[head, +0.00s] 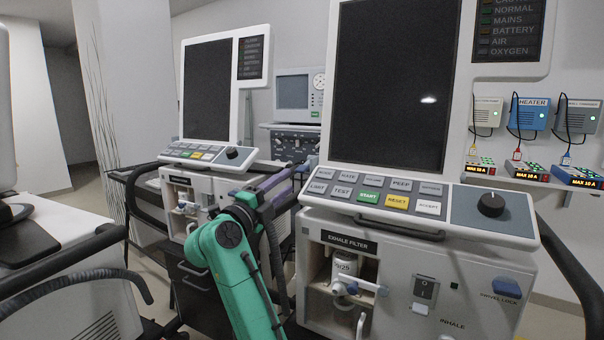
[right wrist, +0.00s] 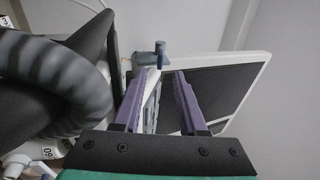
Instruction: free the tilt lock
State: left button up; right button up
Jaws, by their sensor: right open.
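A blue-grey lever with a short stub (right wrist: 151,56) shows in the right wrist view, just beyond my right fingertips, beside the edge of a tilted screen panel (right wrist: 215,92). It may be the tilt lock; I see no label on it. My right gripper (right wrist: 161,76) is open, with nothing between its two purple fingers, and apart from the lever. In the head view my right gripper (head: 291,182) is left of the near ventilator's control panel (head: 385,192). The lever is not visible in the head view. My left gripper is out of view.
The near ventilator (head: 430,270) has a blue swivel lock (head: 506,288) at its front right and an exhale filter (head: 348,274). A second ventilator (head: 205,158) stands behind, to the left. A thick grey hose (right wrist: 50,75) and black bar crowd the wrist view's left.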

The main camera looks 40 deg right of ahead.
aim_at(298, 172)
jog(key=x, duration=0.8)
jog(key=shift+w+d, duration=0.15)
jog(key=shift+c, duration=0.3)
grip_shut()
dwell(0.5)
